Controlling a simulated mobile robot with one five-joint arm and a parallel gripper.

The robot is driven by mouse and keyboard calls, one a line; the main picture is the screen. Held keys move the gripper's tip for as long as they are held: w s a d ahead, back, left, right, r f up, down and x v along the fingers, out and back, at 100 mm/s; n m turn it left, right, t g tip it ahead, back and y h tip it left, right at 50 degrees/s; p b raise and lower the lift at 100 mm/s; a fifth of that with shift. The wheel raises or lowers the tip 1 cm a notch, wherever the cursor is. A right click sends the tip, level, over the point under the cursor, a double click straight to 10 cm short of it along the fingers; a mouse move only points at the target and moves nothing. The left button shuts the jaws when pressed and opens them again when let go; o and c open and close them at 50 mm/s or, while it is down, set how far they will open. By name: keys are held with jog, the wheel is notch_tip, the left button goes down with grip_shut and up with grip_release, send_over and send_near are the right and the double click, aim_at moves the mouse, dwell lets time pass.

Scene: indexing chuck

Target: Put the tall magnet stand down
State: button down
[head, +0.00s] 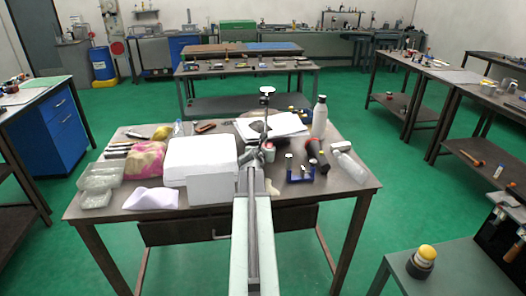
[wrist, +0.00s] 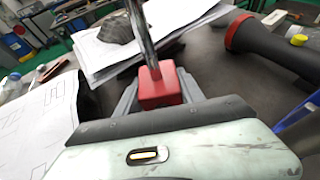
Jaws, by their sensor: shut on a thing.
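The tall magnet stand has a red block base (wrist: 158,90) and a thin metal post (wrist: 141,38) in the wrist view. In the head view its post rises to a dark top (head: 267,92) near the table's middle. My gripper (wrist: 160,84) is shut on the red base, one finger on each side. The post points away from the wrist camera. The underside of the base is hidden, and I cannot tell whether it touches the table (head: 330,196). My gripper is small and partly hidden in the head view.
White sheets (head: 285,126) lie behind the stand, with a grey lump (wrist: 117,27) on them. A white box (head: 200,160) is on the left. A black and red torch-like tool (wrist: 270,48), a blue clamp (head: 300,172) and a white bottle (head: 320,116) are on the right.

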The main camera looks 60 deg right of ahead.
jog(key=shift+f+b, duration=1.9)
jog(key=shift+f, duration=0.3)
jog(key=shift+r, duration=0.2)
jog(key=shift+f, duration=0.15)
jog(key=c, duration=0.7)
grip_release()
